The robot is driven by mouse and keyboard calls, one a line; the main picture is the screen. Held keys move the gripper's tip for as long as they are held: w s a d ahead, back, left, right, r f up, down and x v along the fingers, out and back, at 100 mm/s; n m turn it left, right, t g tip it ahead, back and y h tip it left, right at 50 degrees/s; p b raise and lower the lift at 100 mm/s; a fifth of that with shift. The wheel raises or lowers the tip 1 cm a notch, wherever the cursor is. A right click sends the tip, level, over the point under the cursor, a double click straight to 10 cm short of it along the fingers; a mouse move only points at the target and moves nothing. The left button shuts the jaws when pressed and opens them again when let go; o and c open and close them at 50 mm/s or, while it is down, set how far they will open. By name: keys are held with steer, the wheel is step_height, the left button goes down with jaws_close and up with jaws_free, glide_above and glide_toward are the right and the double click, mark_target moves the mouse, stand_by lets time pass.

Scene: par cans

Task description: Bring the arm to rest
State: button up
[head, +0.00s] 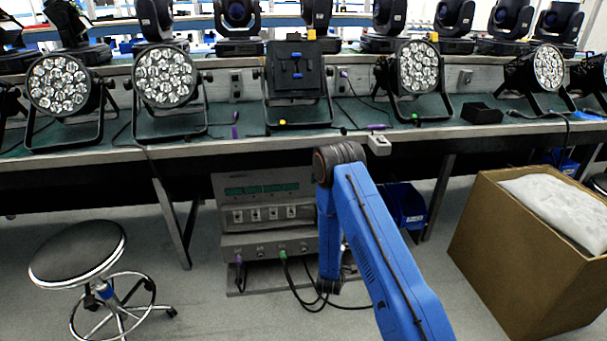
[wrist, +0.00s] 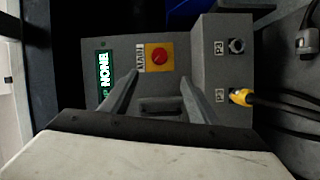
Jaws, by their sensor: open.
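My blue arm (head: 385,255) reaches up from the lower right in the head view, bends at a dark elbow joint (head: 340,155), and its far link hangs down in front of the bench. My gripper's fingers are not clear in the head view. In the wrist view my gripper (wrist: 158,82) is open, with two grey fingers apart and nothing seen between them. They point at a dark grey box (wrist: 185,60) with a red knob on a yellow plate (wrist: 159,56) and a green display (wrist: 104,75). Whether the fingers touch the box cannot be told.
A grey test unit (head: 265,188) with cables stands under the bench (head: 230,150). Several par cans (head: 166,78) stand on the bench. A stool (head: 78,252) is at left, a cardboard box (head: 520,255) at right. A yellow plug (wrist: 240,96) with cable sits at the right in the wrist view.

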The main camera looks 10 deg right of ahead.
step_height(320, 180, up, 17)
steer(key=w+a+m+g+y, duration=0.2)
steer(key=m+g+y, duration=0.1)
steer(key=m, duration=0.1)
steer(key=s+a+r+m+g+y, duration=0.2)
steer(key=s+r+y, duration=0.1)
steer(key=s+r, duration=1)
steer(key=s+r+m+g+y, duration=0.1)
steer(key=s+r+g, duration=0.1)
steer(key=s+r, duration=0.55)
steer(key=s+r+m+g, duration=0.2)
steer(key=s+r, duration=0.2)
steer(key=s, duration=0.7)
steer(key=s+d+m+g, duration=0.2)
steer(key=s+d, duration=0.1)
steer(key=s, duration=2)
steer(key=shift+r+g, duration=0.35)
steer(key=shift+g, duration=0.05)
